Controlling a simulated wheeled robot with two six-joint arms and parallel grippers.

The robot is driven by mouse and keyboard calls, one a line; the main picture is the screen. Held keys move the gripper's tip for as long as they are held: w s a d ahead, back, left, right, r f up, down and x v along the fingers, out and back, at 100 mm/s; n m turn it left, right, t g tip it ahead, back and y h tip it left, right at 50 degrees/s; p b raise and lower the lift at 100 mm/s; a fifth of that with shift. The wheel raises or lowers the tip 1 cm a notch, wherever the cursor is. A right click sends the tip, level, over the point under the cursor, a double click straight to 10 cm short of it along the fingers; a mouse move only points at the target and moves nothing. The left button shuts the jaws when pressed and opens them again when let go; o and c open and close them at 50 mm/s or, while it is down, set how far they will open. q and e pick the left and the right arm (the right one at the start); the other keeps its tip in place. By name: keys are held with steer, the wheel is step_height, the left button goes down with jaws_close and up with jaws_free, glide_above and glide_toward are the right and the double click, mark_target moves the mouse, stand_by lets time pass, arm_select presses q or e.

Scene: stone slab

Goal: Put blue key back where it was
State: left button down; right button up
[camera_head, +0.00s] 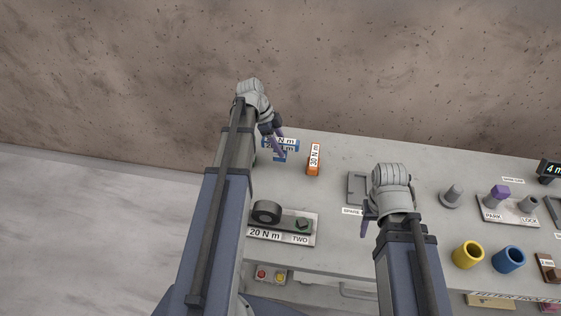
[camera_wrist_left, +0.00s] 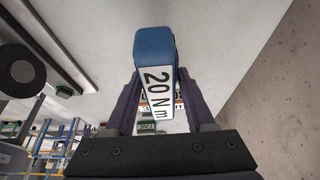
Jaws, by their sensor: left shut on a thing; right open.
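The blue key (camera_head: 292,156) is a blue block with a white 20 N m label, at the far left of the slab. My left gripper (camera_head: 281,153) is shut on it. In the left wrist view the blue key (camera_wrist_left: 154,50) sits between the two purple fingers (camera_wrist_left: 160,108), label towards the camera. Whether it touches the slab I cannot tell. My right gripper (camera_head: 368,217) is open and empty by the grey SPARE tray (camera_head: 355,187).
An orange 30 N m key (camera_head: 313,160) lies just right of the blue one. A plate labelled 20 N m TWO (camera_head: 283,238) with a dark ring and a bolt is nearer. Yellow (camera_head: 468,254) and blue cups (camera_head: 509,259) stand at the right. A stone wall (camera_head: 400,70) rises behind.

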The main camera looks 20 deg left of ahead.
arm_select(q)
steer(key=shift+f+b, duration=1.9)
steer(key=shift+f, duration=0.45)
arm_select(e)
steer(key=shift+f, duration=2.35)
arm_select(q)
steer(key=shift+f, duration=0.2)
arm_select(e)
steer(key=shift+f, duration=0.2)
arm_select(q)
steer(key=shift+c, duration=1.3)
jaws_free()
steer(key=shift+r, duration=0.15)
arm_select(e)
steer(key=shift+r, duration=0.15)
arm_select(q)
steer(key=shift+a+r+p, duration=0.1)
steer(key=shift+r+p, duration=0.35)
steer(key=shift+r, duration=0.05)
arm_select(e)
steer(key=shift+r, duration=0.5)
arm_select(q)
steer(key=p+v, duration=0.9)
steer(key=v, duration=0.1)
steer(key=shift+r, duration=0.1)
steer(key=shift+s+a+r+p, duration=0.1)
steer(key=shift+a+r+p, duration=0.25)
steer(key=shift+p, duration=0.25)
arm_select(e)
step_height(320, 180, up, 10)
